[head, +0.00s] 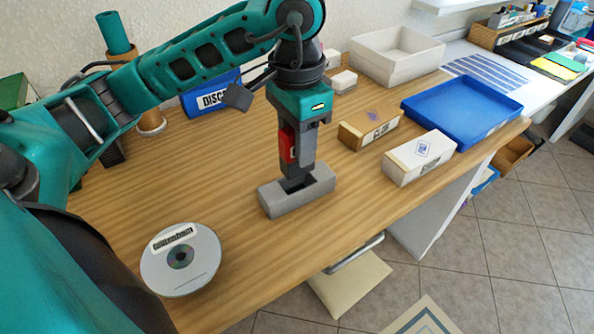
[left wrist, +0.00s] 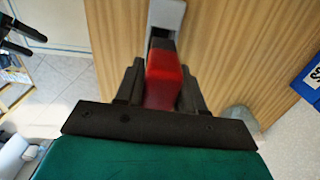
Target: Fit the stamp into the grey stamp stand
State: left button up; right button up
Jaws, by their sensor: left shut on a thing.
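The stamp shows as a red block (head: 287,145) between the fingers of my left gripper (head: 297,172) in the head view. The gripper is shut on it and points down. The grey stamp stand (head: 303,202), a low block with a dark recess, lies on the table directly below. The gripper fingers hide much of the stamp, and I cannot tell whether its lower end is inside the recess or just above it. In the left wrist view the red stamp (left wrist: 163,80) sits between both fingers, with part of the grey stand (left wrist: 166,12) beyond it. My right gripper is not in view.
A labelled disc (head: 203,262) lies at the front left. A brown box (head: 362,132) and a white box (head: 420,160) stand right of the stand. A blue tray (head: 462,110) and a white bin (head: 395,60) are farther back. The table's front edge is close to the stand.

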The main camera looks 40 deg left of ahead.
pick_arm(q)
notch_tip(320, 180, down, 6)
jog(key=shift+r, duration=0.25)
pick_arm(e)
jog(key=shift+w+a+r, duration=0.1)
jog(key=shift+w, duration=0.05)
pick_arm(q)
jog(key=o, duration=0.8)
jog(key=shift+o, duration=0.2)
jog(key=shift+r, duration=0.5)
notch_tip(320, 180, up, 10)
jog(key=shift+f+p, duration=0.25)
jog(key=shift+p, duration=0.5)
jog(key=shift+r, duration=0.8)
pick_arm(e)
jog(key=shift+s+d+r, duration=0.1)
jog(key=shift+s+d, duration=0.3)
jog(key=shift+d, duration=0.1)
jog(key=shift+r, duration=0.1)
